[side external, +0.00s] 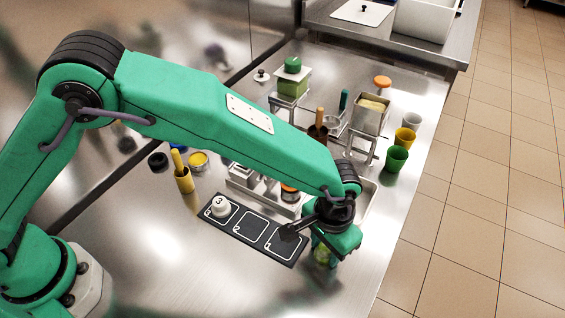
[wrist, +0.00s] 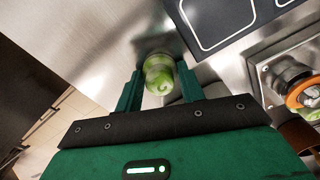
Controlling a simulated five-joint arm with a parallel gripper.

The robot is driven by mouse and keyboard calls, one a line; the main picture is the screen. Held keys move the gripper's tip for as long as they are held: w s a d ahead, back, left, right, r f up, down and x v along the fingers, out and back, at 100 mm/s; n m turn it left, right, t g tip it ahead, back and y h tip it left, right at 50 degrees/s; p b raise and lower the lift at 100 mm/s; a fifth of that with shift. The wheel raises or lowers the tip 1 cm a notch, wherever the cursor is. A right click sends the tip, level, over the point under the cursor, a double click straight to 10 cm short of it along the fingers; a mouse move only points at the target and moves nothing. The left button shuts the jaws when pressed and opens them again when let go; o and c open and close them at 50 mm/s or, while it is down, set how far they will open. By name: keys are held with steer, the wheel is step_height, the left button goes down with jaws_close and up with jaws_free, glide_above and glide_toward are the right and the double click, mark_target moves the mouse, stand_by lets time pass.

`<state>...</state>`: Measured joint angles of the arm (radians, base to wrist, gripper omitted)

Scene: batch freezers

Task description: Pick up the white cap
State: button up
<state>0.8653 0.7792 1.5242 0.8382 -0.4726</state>
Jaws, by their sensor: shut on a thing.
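A white round cap or white-topped piece marked 3 (side external: 221,206) stands at the left end of the dark mat (side external: 241,230), apart from my gripper. My gripper (side external: 322,248) is to the right of the mat, pointing down near the front of the steel counter. It is shut on a small clear jar with green in it (side external: 321,257). In the wrist view the green jar (wrist: 159,76) sits between my two green fingers. Its top and whether it touches the counter are hard to make out.
A metal rack (side external: 246,180) with jars, one orange-ringed (wrist: 303,93), stands behind the mat. The front left counter is clear.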

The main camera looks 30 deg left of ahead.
steer(key=shift+r, duration=0.1)
steer(key=shift+r, duration=0.8)
step_height(320, 180, up, 3)
steer(key=shift+f, duration=0.2)
steer(key=s+d+r, duration=0.2)
steer(key=s+r, duration=0.4)
steer(key=s, duration=0.5)
steer(key=shift+s+r, duration=0.3)
steer(key=shift+w, duration=0.2)
steer(key=w+a+n, duration=0.3)
steer(key=w+n, duration=0.1)
steer(key=w, duration=1.9)
steer(key=shift+r, duration=0.25)
steer(key=shift+w+f, duration=0.1)
steer(key=shift+f, duration=0.05)
